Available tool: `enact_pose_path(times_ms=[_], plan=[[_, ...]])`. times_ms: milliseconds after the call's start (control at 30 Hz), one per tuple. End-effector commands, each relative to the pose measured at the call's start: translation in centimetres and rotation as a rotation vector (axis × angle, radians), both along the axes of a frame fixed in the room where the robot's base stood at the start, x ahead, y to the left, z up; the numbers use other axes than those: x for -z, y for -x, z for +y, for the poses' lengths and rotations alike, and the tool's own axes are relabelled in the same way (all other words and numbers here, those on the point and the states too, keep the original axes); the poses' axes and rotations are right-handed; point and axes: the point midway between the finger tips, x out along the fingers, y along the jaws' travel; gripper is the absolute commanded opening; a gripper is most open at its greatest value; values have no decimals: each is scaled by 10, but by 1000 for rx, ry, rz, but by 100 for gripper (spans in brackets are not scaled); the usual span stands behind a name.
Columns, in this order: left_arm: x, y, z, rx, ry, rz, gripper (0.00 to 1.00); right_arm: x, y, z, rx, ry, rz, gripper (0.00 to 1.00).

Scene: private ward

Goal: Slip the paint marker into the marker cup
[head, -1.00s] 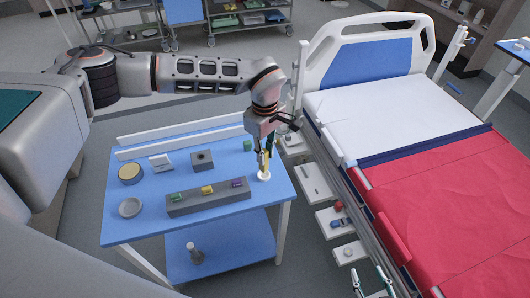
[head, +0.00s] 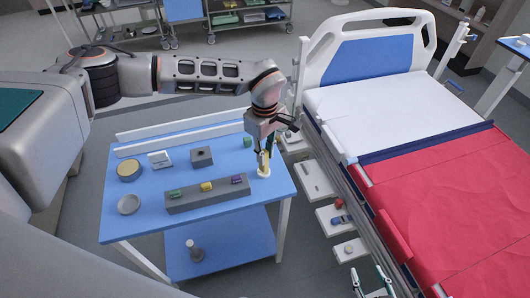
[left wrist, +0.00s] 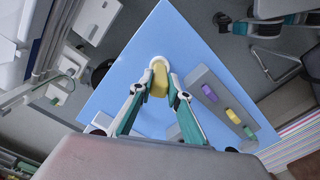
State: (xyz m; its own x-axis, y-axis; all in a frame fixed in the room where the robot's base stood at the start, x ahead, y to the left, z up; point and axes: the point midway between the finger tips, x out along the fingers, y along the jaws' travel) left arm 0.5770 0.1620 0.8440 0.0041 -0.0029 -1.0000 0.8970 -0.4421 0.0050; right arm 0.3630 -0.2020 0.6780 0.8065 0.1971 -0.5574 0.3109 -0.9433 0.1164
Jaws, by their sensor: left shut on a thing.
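My left gripper (head: 263,160) is over the right side of the blue table, pointing down and shut on the yellow paint marker (left wrist: 159,82). In the left wrist view the marker sits between the two fingertips (left wrist: 154,92). The white round marker cup (head: 264,173) stands on the tabletop directly below the fingers. It also shows in the left wrist view (left wrist: 157,61), where the marker overlaps its mouth. How deep the marker's lower end reaches is hidden. My right gripper (head: 371,279) shows at the bottom edge of the head view, beside the bed, with its fingers apart and empty.
A grey block (head: 208,197) on the blue table (head: 150,217) carries green, yellow and purple pieces. A grey cube, a small card, a yellow-topped tin, a grey dish and a green piece stand around it. The bed (head: 430,190) is close on the right.

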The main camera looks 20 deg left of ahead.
Motion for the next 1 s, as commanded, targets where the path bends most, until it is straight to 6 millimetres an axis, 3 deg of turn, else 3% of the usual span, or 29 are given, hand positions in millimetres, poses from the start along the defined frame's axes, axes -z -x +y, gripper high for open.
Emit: enact_pose_path(times_ms=[500,533,600,1000], plan=[[6,0,0,0,0,0,0,2,-1,1,0,-2,-3,40],[5,0,0,0,0,-1,25,1,-1,1,0,-2,-3,40],[4,0,0,0,0,-1,37,1,-1,1,0,-2,-3,40],[0,-1,0,0,0,-1,37,3,0,0,0,1,2,40]])
